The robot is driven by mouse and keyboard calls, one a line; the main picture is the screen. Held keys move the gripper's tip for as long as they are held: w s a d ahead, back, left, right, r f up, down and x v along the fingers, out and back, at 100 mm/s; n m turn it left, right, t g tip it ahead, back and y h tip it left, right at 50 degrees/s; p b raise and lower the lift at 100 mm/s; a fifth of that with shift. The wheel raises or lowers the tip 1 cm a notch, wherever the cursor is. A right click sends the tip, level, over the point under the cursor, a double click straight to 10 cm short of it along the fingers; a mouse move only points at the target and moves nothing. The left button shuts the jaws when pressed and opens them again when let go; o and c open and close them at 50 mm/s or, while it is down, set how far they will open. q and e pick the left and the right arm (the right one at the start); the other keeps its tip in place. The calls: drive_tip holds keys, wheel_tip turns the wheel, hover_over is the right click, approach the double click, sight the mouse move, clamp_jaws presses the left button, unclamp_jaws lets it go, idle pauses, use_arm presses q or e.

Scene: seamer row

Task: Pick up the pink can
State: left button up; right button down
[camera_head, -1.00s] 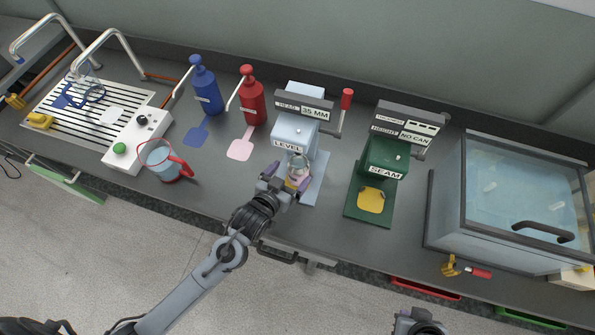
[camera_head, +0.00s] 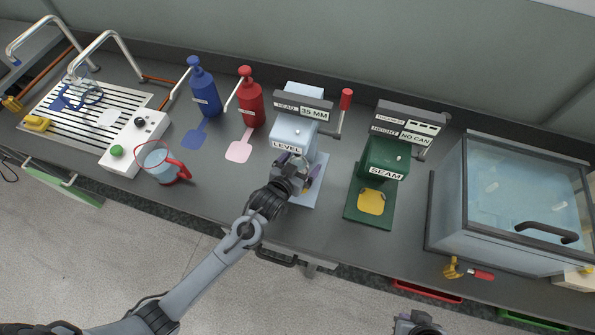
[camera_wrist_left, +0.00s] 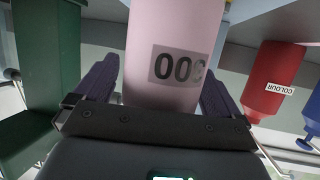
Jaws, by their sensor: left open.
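There the gripper mostly hides the can.
The green SEAM machine (camera_head: 385,160) stands just right of the gripper. Red (camera_head: 251,105) and blue (camera_head: 204,92) pump bottles stand to the left. A jug with a red handle (camera_head: 160,165) is farther left. A glass-lidded tank (camera_head: 515,215) is at the right.

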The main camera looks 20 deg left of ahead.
use_arm(q)
drive_tip(key=shift+c, duration=0.3)
drive_tip(key=c, duration=1.2)
drive_tip(key=shift+r, duration=0.1)
drive_tip(key=shift+c, duration=0.5)
drive_tip(key=shift+r, duration=0.1)
